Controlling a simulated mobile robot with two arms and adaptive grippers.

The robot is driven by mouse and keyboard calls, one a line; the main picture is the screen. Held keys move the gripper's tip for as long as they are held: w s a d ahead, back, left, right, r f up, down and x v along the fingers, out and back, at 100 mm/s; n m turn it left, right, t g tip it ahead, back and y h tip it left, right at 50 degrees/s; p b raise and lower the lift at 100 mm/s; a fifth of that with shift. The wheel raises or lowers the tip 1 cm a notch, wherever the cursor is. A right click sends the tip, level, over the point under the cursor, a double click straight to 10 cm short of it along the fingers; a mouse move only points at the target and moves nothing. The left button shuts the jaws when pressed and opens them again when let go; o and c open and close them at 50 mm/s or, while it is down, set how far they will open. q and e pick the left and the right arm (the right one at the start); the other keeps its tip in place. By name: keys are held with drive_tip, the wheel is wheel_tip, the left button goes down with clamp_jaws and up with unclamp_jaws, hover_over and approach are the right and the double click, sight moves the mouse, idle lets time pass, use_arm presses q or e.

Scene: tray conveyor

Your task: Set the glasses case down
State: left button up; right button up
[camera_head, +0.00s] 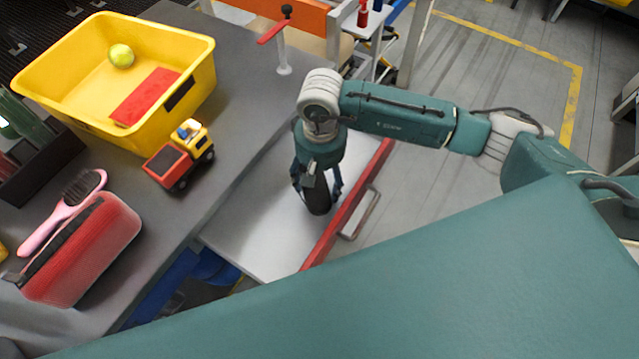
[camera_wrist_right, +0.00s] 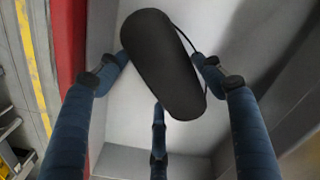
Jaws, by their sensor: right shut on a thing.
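The glasses case (camera_wrist_right: 163,65) is a dark, oblong, rounded shell with a thin cord or strap at its side. My right gripper (camera_wrist_right: 163,75) has its blue fingers around it in the right wrist view and is shut on it. In the head view my right gripper (camera_head: 317,185) points down over a white tray surface (camera_head: 265,225), and the dark case (camera_head: 318,201) shows between its fingers. I cannot tell whether the case touches the surface below. My left gripper is not in view.
A grey table (camera_head: 235,110) holds a yellow bin (camera_head: 95,125) with a tennis ball (camera_head: 121,55) and a red block (camera_head: 146,95), a toy truck (camera_head: 180,156), a pink hairbrush (camera_head: 62,210) and a red case (camera_head: 82,252). A red rail (camera_head: 345,205) edges the white surface.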

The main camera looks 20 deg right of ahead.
sight(320, 181)
wheel_tip(320, 181, down, 3)
drive_tip(key=shift+s+a+r, duration=0.1)
drive_tip(key=shift+r, duration=0.1)
drive_tip(key=shift+f, duration=0.3)
drive_tip(key=o, duration=1.2)
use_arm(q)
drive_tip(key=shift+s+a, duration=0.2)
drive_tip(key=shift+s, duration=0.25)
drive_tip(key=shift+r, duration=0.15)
